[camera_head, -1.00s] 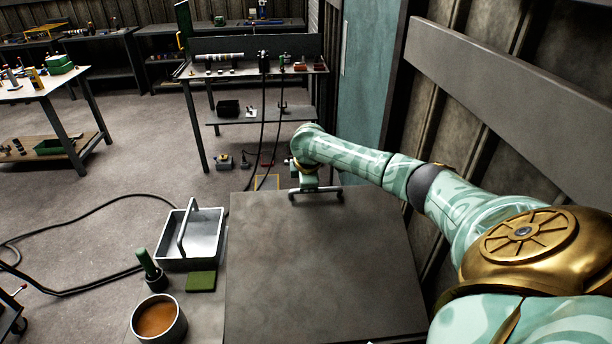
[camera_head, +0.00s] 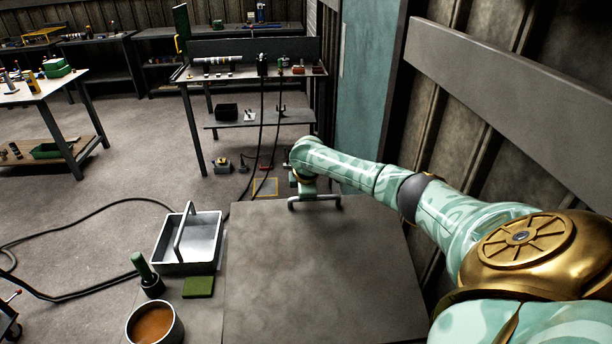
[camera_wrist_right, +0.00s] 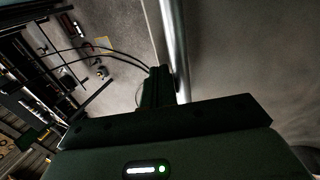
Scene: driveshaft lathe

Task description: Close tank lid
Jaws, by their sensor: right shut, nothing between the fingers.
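The tank lid (camera_head: 310,270) is a large flat grey plate in front of me in the head view, lying roughly level. A grey bar handle (camera_head: 330,200) sits at its far edge. My right gripper (camera_head: 306,191) is at this handle, at the far end of the lid. In the right wrist view the right gripper (camera_wrist_right: 158,85) is shut, with its narrow fingers right beside the shiny handle bar (camera_wrist_right: 173,45). Nothing is between the fingers. I cannot tell whether they touch the bar. The tank under the lid is hidden. My left gripper is out of view.
Left of the lid are a grey carrying tray (camera_head: 187,258), a green pad (camera_head: 198,287), a green-handled brush (camera_head: 146,270) and a pot of brown liquid (camera_head: 155,325). A corrugated wall (camera_head: 480,130) is close on the right. A workbench (camera_head: 245,72) stands beyond, with cables hanging.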

